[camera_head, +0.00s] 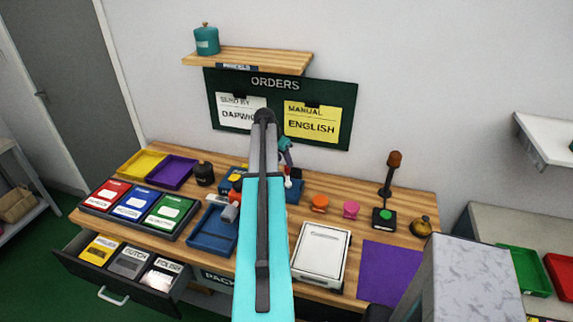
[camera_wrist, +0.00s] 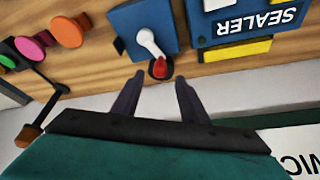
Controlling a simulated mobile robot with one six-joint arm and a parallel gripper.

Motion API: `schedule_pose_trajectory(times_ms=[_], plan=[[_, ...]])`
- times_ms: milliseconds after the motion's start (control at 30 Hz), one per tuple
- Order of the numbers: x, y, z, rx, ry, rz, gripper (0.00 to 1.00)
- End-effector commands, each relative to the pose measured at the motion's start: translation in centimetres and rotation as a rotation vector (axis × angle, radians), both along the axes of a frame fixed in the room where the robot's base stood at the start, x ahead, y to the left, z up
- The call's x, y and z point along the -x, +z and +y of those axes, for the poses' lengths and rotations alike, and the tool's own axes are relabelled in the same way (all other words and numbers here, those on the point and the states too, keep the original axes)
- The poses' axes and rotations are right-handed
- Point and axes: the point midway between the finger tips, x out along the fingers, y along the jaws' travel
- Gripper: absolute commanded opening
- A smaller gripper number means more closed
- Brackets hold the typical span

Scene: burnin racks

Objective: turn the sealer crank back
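The sealer (camera_wrist: 205,30) is a blue machine with a label reading SEALER, upside down in the wrist view. Beside it, a blue block (camera_wrist: 120,22) carries the crank (camera_wrist: 148,42), a white arm ending in a red knob (camera_wrist: 159,69). My gripper (camera_wrist: 159,78) is open, its two dark fingertips apart on either side of the knob in the picture. I cannot tell whether they touch it or how far above it they are. In the head view my arm hides much of the sealer; the red knob (camera_head: 288,184) shows just right of it.
An orange disc (camera_head: 319,203), a pink disc (camera_head: 351,209) and a dark lever (camera_head: 387,185) with a brown knob stand right of the sealer. A white-topped box (camera_head: 320,252) and purple mat (camera_head: 405,268) lie in front.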

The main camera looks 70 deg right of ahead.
Motion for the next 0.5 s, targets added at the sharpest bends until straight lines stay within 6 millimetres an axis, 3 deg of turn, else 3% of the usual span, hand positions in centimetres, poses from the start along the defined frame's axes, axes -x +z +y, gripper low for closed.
schedule_pose_trajectory(times_ms=[500], plan=[[0.7,-4.1,-1.7,0.0,0.0,0.001,0.4]])
